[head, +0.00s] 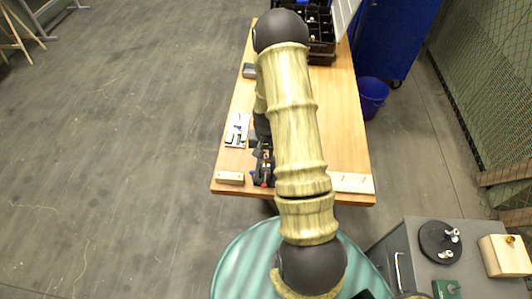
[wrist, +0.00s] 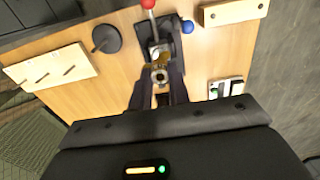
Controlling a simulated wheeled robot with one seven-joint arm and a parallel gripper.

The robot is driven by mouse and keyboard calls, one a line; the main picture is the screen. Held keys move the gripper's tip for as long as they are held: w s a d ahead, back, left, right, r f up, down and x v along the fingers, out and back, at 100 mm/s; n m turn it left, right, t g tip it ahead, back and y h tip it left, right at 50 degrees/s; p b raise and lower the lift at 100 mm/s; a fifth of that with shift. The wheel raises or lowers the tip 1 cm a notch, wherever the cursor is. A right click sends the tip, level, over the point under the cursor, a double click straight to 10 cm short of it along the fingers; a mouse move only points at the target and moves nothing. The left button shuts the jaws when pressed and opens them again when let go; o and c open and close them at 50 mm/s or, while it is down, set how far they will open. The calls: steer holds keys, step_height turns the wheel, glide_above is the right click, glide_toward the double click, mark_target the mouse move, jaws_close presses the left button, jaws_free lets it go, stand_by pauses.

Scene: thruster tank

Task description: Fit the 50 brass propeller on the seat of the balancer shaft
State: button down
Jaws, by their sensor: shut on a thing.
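In the wrist view my gripper (wrist: 160,88) is shut on the brass propeller (wrist: 160,62), whose round hub with a hole shows between the fingertips. The number on it cannot be read. The balancer (wrist: 178,42), a dark stand with a red ball and a blue ball, lies just beyond the propeller. A metal part of it, seemingly the shaft, shows behind the hub. I cannot tell whether propeller and shaft touch. In the head view the balancer (head: 264,168) is at the table's near edge; my arm hides the propeller and most of the gripper.
A pale block with pegs (wrist: 50,66), a black disc stand (wrist: 95,40), a wooden block (wrist: 235,11) and a small card with parts (wrist: 226,90) lie around the balancer. A grey cabinet (head: 388,262) stands right of the table, a dark organiser (head: 322,45) at the back.

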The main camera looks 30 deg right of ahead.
steer(key=shift+f+b, duration=1.05)
steer(key=shift+f, duration=0.35)
stand_by(0.6)
steer(key=c, duration=1.2)
jaws_free()
steer(key=shift+c, duration=0.2)
step_height(320, 180, up, 17)
steer(key=b, duration=0.2)
steer(key=shift+r+b, duration=0.2)
steer(key=shift+b, duration=0.15)
